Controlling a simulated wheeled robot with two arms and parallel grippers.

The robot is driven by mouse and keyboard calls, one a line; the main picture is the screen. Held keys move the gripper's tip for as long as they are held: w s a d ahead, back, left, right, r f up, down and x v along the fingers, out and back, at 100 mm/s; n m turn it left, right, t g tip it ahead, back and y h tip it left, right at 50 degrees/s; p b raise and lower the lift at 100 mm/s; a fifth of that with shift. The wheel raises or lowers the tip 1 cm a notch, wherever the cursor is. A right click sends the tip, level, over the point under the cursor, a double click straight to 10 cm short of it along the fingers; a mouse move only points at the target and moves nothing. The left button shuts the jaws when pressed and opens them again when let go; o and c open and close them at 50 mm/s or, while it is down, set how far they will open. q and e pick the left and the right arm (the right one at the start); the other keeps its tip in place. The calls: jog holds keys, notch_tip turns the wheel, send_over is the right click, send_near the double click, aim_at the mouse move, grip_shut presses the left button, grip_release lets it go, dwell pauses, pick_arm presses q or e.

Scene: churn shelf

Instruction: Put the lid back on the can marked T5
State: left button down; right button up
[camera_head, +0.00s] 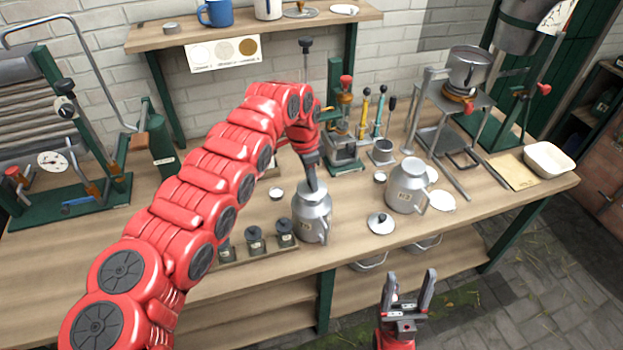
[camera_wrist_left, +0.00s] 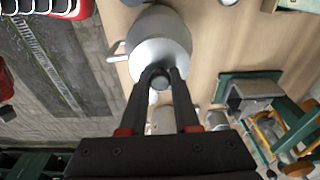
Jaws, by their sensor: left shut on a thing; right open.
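A silver can (camera_head: 312,222) with a side handle stands upright near the bench's front edge. My left gripper (camera_head: 311,184) is over its top, pointing down. In the left wrist view my left gripper (camera_wrist_left: 160,77) is shut on the round knob of a lid (camera_wrist_left: 158,57) at the top of the can (camera_wrist_left: 158,22). I cannot tell whether that lid is fully seated. A second silver can (camera_head: 405,190) stands to the right. A loose lid (camera_head: 381,223) with a dark knob lies between the cans, towards the front. The labels are too small to read surely. My right gripper (camera_head: 410,285) is open and empty before the bench.
A rack of small dark weights or jars (camera_head: 255,240) lies left of the first can. A green press stand (camera_head: 345,150) is behind. A pale disc (camera_head: 441,200) lies right of the second can. A white tray (camera_head: 549,160) sits at the right end.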

pick_arm(q)
jog(key=c, duration=0.6)
grip_release()
jog(key=shift+o, duration=0.4)
jog(key=o, duration=0.4)
jog(key=shift+o, duration=0.2)
jog(key=shift+r, duration=0.1)
jog(key=shift+r, duration=2.3)
jog(key=shift+r+p, duration=0.3)
jog(key=shift+r, duration=0.85)
